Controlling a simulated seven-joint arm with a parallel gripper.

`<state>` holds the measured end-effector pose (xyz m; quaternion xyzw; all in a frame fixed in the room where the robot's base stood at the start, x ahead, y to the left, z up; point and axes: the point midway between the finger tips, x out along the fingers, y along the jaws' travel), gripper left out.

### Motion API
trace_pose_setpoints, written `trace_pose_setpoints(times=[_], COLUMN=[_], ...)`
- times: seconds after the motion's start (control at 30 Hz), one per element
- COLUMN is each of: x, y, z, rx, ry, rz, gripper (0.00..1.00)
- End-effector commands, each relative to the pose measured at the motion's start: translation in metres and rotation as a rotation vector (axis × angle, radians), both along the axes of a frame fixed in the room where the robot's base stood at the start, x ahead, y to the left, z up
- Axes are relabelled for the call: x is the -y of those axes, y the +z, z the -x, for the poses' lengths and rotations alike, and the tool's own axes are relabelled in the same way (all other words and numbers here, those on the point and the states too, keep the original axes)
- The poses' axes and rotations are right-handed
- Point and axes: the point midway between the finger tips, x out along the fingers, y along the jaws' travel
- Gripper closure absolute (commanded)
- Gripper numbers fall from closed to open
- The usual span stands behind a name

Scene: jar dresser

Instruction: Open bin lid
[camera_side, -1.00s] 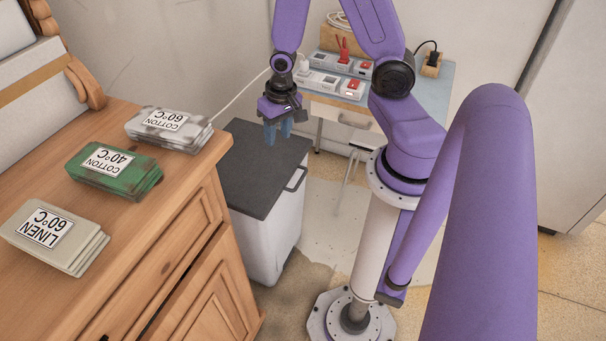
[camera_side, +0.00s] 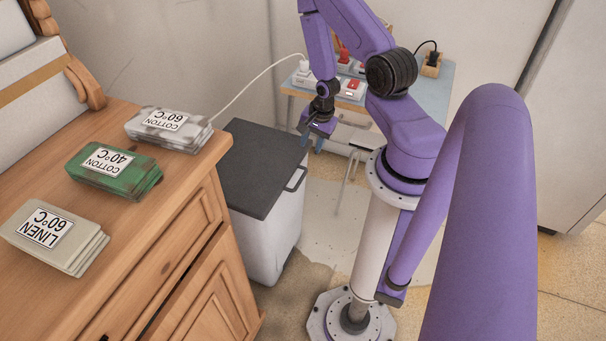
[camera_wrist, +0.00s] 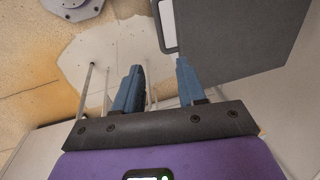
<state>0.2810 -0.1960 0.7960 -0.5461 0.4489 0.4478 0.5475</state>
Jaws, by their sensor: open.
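The bin (camera_side: 272,245) is pale grey and stands on the floor beside the dresser. Its dark grey lid (camera_side: 258,165) lies flat and closed, with a handle (camera_side: 297,180) on the right edge. In the wrist view the lid (camera_wrist: 240,40) fills the upper right, and the handle (camera_wrist: 166,25) is at the top centre. My gripper (camera_side: 313,140) is beyond the handle, just right of the lid's far right corner, apart from both. In the wrist view my gripper (camera_wrist: 158,75) shows two blue fingers spread apart, with nothing between them.
The wooden dresser (camera_side: 180,235) on the left bears labelled cloth stacks: grey (camera_side: 168,130), green (camera_side: 115,170) and beige (camera_side: 52,237). A small table (camera_side: 435,90) with power strips and a white cable stands behind my gripper. Open floor (camera_side: 325,225) lies right of the bin.

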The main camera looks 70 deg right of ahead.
Motion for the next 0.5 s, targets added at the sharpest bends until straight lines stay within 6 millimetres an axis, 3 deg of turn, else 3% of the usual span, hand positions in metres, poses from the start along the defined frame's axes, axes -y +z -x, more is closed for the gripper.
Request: trace_pose_setpoints(times=[0.5], x=[-0.001], y=[-0.062], z=[-0.011], rx=[-0.002], ry=[0.002], rz=[-0.001], gripper=[0.6])
